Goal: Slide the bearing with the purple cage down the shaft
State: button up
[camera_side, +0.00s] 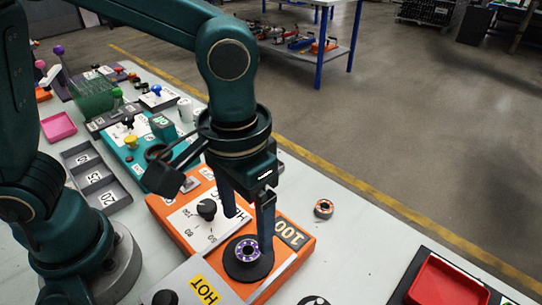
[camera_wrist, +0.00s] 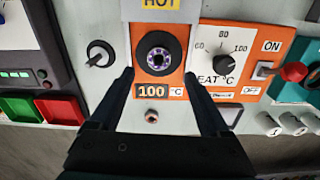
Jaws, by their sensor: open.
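The bearing with the purple cage (camera_side: 247,250) lies flat on a round black pad on the orange heater (camera_side: 281,276). It also shows in the wrist view (camera_wrist: 158,56), ringed by the black pad. My gripper (camera_side: 249,228) is open and empty, pointing down at the heater. In the wrist view my gripper (camera_wrist: 160,76) has its fingers spread wide, one on each side of the bearing and apart from it.
The heater has a knob (camera_side: 207,209) and a "100" display (camera_wrist: 152,91). Another bearing (camera_side: 323,208) with an orange-red cage lies on the bench beside it. A red tray (camera_side: 447,284) stands at right. Labelled bins (camera_side: 95,178) and a teal unit (camera_side: 133,160) stand at left.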

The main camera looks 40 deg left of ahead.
aim_at(247, 244)
jog(key=shift+s+d+f, duration=0.15)
jog(key=shift+s+f, duration=0.05)
jog(key=shift+f, duration=2.5)
grip_shut()
